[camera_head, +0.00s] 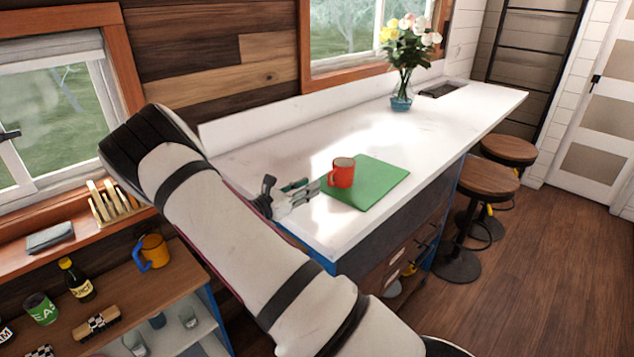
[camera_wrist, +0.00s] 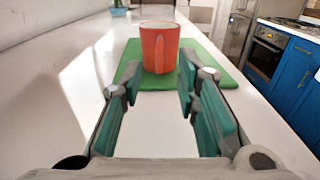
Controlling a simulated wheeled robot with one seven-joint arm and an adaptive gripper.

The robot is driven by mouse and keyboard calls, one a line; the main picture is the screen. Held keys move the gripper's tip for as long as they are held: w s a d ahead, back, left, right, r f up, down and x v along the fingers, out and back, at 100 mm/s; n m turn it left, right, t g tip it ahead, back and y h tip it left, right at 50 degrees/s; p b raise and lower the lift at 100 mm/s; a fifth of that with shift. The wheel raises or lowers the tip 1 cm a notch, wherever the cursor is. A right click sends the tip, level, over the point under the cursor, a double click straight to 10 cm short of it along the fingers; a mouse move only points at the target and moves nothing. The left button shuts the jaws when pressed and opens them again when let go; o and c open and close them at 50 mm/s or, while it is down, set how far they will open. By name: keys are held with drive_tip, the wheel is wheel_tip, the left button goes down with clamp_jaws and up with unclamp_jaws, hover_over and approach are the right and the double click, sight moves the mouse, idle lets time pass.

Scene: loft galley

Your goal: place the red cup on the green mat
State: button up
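The red cup (camera_head: 341,173) stands upright on the green mat (camera_head: 377,182), near its left edge, on the white counter. The wrist view shows the cup (camera_wrist: 160,47) straight ahead, with the mat (camera_wrist: 222,68) under and around it. My gripper (camera_head: 318,187) is low over the counter, just left of the cup. In the wrist view its two green-padded fingers (camera_wrist: 160,88) are spread, with bare counter between them. The cup appears just beyond the fingertips, and I see no finger closed on it. The exact gap is hard to judge.
A vase of flowers (camera_head: 402,92) stands farther back on the counter (camera_head: 265,158). Two stools (camera_head: 487,180) are along its right side. A lower shelf at left holds an orange mug (camera_head: 153,251), a dark bottle (camera_head: 77,281) and a green can (camera_head: 40,308).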

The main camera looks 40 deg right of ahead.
drive_tip(key=shift+a, duration=1)
drive_tip(key=shift+s+a+r, duration=0.1)
drive_tip(key=shift+s+a, duration=0.05)
drive_tip(key=shift+a, duration=0.05)
drive_tip(key=s+a+r+m+g+y, duration=0.3)
drive_tip(key=s+a+r+m+y, duration=0.3)
drive_tip(key=s+r+m+y, duration=0.55)
drive_tip(key=s+a+r+m+t+y, duration=0.3)
drive_tip(key=s+a+r, duration=0.1)
drive_tip(key=s+a, duration=0.5)
drive_tip(key=s+a+r+m+t+y, duration=0.3)
drive_tip(key=s+a+r+m+t, duration=0.1)
drive_tip(key=s+a, duration=0.5)
drive_tip(key=shift+a+r, duration=0.65)
drive_tip(key=shift+r, duration=0.15)
drive_tip(key=shift+s+m, duration=0.1)
drive_tip(key=shift+m, duration=0.15)
